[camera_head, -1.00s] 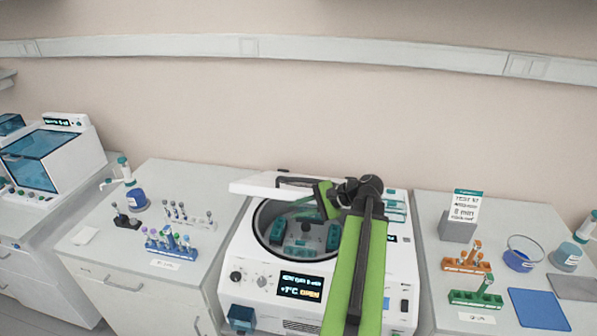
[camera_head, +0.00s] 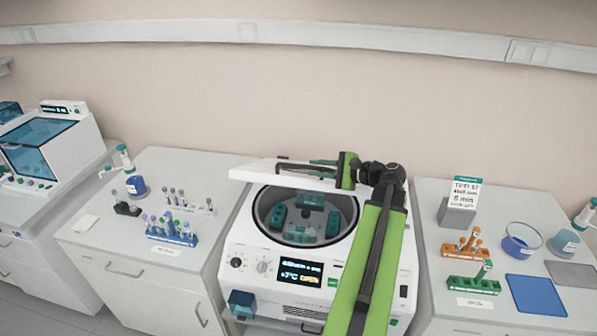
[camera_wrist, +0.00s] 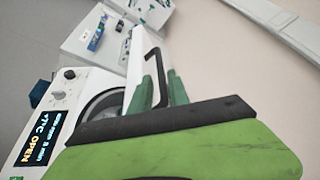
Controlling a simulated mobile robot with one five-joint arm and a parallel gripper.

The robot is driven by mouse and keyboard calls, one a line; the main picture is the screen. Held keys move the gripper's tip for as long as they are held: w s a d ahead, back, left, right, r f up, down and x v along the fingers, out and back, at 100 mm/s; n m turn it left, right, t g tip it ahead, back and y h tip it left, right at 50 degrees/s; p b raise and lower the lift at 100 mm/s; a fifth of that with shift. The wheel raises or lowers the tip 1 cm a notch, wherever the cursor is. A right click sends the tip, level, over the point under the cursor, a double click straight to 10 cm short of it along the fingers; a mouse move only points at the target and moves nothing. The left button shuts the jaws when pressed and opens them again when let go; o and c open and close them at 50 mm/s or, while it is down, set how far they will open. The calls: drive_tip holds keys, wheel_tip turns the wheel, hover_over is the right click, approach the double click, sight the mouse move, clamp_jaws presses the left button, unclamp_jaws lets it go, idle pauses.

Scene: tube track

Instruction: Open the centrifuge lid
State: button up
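The white centrifuge (camera_head: 262,240) stands between the benches, its round bowl uncovered and its display reading OPEN. Its white lid (camera_head: 250,173) is raised and seen nearly edge-on behind the bowl, with a black handle (camera_head: 292,170) on it. My gripper (camera_head: 312,163) reaches from the right along the lid by the handle. In the wrist view, the green fingers of my gripper (camera_wrist: 158,85) are apart, with the black lid handle (camera_wrist: 155,50) passing by them. Whether they touch the handle or lid is unclear.
Tube racks (camera_head: 172,232) and a dispenser bottle (camera_head: 136,187) stand on the left bench. The right bench holds an orange rack (camera_head: 465,253), a green rack (camera_head: 473,286), a sign, a beaker and a blue mat (camera_head: 536,295). My arm covers the centrifuge's right side.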

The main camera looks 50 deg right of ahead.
sight(304, 167)
drive_tip(key=b+x, duration=0.1)
drive_tip(key=x, duration=0.5)
drive_tip(key=shift+w+f, duration=0.15)
drive_tip(key=shift+w, duration=0.2)
clamp_jaws()
idle(1.0)
